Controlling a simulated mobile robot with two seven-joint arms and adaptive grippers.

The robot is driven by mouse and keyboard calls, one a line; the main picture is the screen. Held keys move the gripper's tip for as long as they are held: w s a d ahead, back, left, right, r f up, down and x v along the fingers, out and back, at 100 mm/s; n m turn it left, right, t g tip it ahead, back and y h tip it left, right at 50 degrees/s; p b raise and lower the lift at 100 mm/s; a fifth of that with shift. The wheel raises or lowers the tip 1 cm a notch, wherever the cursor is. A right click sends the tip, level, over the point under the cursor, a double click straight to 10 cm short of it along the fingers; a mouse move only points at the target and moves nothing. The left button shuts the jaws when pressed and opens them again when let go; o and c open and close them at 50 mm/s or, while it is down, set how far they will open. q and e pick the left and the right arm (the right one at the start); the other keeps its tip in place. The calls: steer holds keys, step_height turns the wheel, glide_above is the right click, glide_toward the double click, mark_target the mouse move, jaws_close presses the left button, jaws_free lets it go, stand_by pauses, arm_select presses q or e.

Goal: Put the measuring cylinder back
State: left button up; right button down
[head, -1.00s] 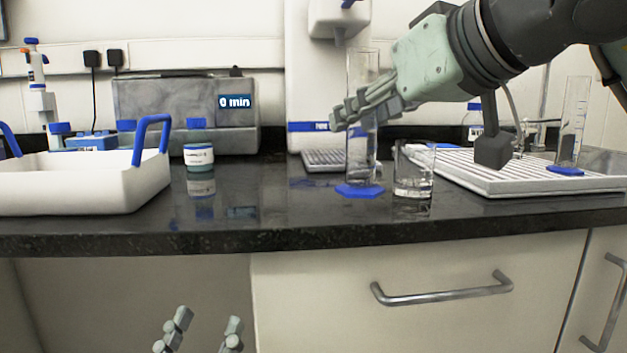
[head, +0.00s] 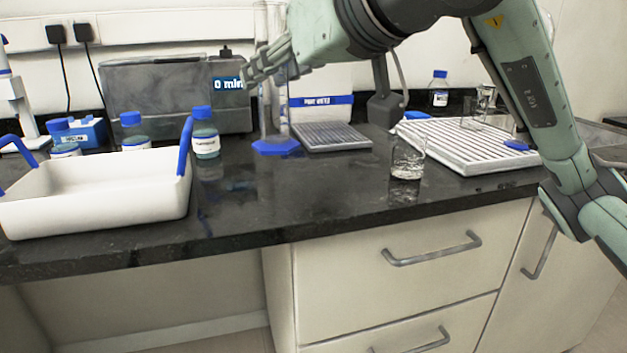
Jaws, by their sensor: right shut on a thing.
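The measuring cylinder (head: 270,115) is clear with a blue hexagonal base and is upright near the back of the counter, just left of the dispenser's grey drip tray (head: 332,137). My right gripper (head: 262,66) is shut on its upper part, reaching in from the right. The gripper's fingers hide some of the glass. I cannot tell whether the base touches the counter. A second blue base (head: 517,145) shows on the white ribbed draining rack (head: 465,148) at right; my right arm hides what stands above it. My left gripper is out of view.
A glass beaker (head: 407,160) with some clear liquid stands mid-counter, left of the rack. A white tub (head: 100,203) with blue handles is at front left. Blue-capped bottles (head: 206,140) stand behind it, before a grey bath (head: 165,95). The front middle counter is clear.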

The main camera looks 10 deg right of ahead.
steer(key=shift+a+r, duration=0.2)
steer(key=shift+a, duration=0.15)
steer(key=shift+w+d+f, duration=1)
steer(key=shift+d+f, duration=0.7)
steer(key=shift+f, duration=0.15)
steer(key=shift+w+d+f, duration=1)
steer(key=shift+d+f, duration=0.65)
steer(key=shift+f, duration=0.2)
steer(key=shift+w+d+f, duration=1)
steer(key=shift+d+f, duration=0.7)
steer(key=shift+f, duration=0.15)
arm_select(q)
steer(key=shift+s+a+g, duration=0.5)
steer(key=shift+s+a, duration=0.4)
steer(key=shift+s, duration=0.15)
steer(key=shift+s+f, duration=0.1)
arm_select(e)
steer(key=shift+f, duration=0.1)
